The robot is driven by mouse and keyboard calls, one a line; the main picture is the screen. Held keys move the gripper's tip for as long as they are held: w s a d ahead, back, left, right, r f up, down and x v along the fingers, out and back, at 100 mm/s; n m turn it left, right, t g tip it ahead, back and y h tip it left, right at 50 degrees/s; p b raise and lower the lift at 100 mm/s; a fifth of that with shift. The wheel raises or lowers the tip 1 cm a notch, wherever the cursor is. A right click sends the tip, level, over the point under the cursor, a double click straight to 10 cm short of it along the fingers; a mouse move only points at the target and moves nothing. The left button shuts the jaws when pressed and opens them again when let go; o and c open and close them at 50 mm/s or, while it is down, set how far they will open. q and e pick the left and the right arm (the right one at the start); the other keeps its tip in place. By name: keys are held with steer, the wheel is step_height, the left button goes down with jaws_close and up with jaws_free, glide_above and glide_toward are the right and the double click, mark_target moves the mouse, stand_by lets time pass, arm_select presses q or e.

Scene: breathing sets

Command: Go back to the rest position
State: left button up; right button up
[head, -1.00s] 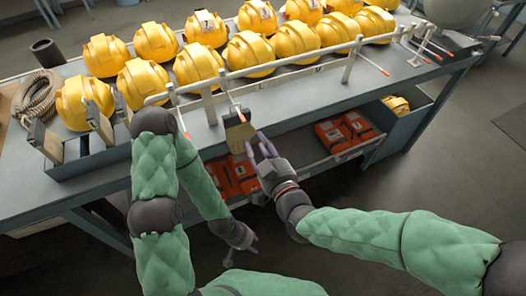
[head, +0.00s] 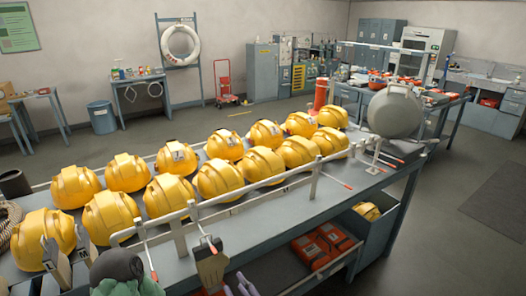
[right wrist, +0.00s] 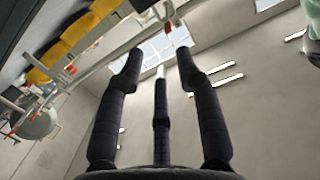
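My right gripper (head: 240,286) shows only as purplish fingertips at the bottom edge of the head view, just right of a tan tag (head: 210,268) hanging at the rail. In the right wrist view its fingers (right wrist: 158,64) are spread apart with nothing between them. The yellow breathing set cases (head: 221,178) stand in two rows on the grey table (head: 262,232), apart from my right gripper.
A white rail (head: 240,190) runs along the table's front edge. A grey tank (head: 394,110) stands at its far right end. Orange cases (head: 322,245) lie on the shelf below. A black cup (head: 14,183) is at left. Open floor (head: 440,185) lies to the right.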

steer(key=w+d+f+m+g+h, duration=0.1)
steer(key=d+f+m+g+h, duration=0.3)
steer(key=f, duration=0.7)
steer(key=w+d+f+g+h, duration=0.15)
steer(key=d+f, duration=0.45)
steer(key=f, duration=0.6)
steer(key=s+d+f+m+g, duration=0.2)
steer(key=s+d+f+g, duration=0.1)
steer(key=s+f, duration=0.4)
steer(key=s+d+f+m+g, duration=0.3)
steer(key=s+f+g, duration=0.2)
steer(key=f, duration=0.6)
steer(key=shift+s+d, duration=0.3)
steer(key=shift+s, duration=0.95)
arm_select(q)
steer(key=shift+f, duration=0.1)
arm_select(e)
steer(key=shift+f, duration=0.15)
